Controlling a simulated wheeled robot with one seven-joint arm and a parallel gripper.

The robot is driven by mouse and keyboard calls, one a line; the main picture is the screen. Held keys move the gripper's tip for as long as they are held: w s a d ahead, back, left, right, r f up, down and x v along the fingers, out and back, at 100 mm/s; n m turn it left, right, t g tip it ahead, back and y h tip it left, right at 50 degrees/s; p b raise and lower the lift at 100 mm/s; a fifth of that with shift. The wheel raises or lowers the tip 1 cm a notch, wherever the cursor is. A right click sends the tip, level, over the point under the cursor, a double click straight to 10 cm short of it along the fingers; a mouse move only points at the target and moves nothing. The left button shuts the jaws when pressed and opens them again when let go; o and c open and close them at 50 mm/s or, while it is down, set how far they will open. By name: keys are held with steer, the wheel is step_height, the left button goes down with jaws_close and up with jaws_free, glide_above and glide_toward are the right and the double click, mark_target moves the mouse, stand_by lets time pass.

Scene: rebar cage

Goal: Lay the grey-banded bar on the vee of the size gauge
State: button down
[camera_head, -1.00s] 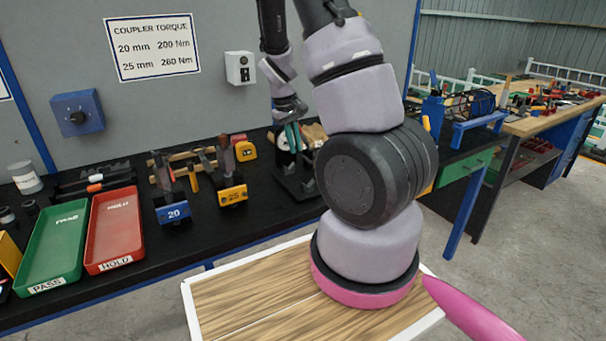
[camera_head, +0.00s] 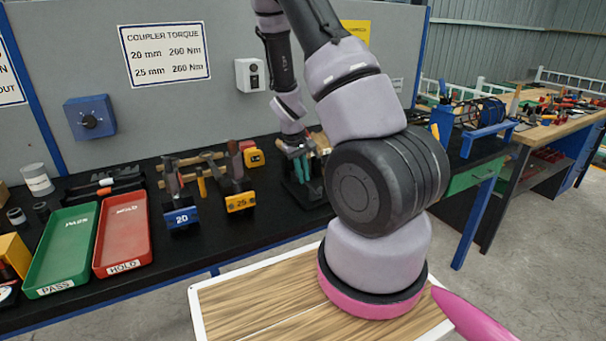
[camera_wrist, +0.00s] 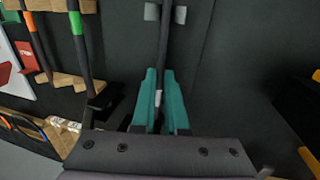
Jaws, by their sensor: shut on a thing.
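My gripper (camera_head: 303,166) is low over the black bench, in front of the grey panel. In the wrist view its teal fingers (camera_wrist: 159,76) are closed on a thin dark bar (camera_wrist: 164,42). A pale grey band (camera_wrist: 158,98) shows on the bar between the fingers. The bar runs up the picture, away from the gripper. Two small grey blocks (camera_wrist: 152,12) (camera_wrist: 181,14) stand on either side of its far end; I cannot tell whether they are the gauge's vee or whether the bar touches them. In the head view the bar is too small to make out.
Bars with orange and green bands (camera_wrist: 75,22) lie on wooden supports at left in the wrist view. The head view shows a green PASS tray (camera_head: 62,250), a red HOLD tray (camera_head: 123,236), a blue 20 block (camera_head: 181,218) and a yellow 25 block (camera_head: 240,202) left of my gripper.

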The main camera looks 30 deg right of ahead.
steer(key=c, duration=0.9)
jaws_free()
steer(key=shift+c, duration=0.2)
steer(key=s+a+r+m+t+y, duration=0.1)
steer(key=s+a+r, duration=0.15)
steer(key=r, duration=0.65)
steer(key=s+a+r+m+t+y, duration=0.1)
steer(key=s+a+r, duration=0.15)
steer(key=r, duration=0.75)
steer(key=s+a+r+m+t+y, duration=0.1)
steer(key=s+a+r, duration=0.15)
steer(key=r, duration=0.65)
steer(key=s+a+r+m+t+y, duration=0.1)
steer(key=s+a+r+t, duration=0.3)
steer(key=s+r, duration=0.6)
steer(key=shift+s+a+m, duration=0.3)
steer(key=shift+s+a, duration=0.65)
steer(key=shift+s, duration=0.15)
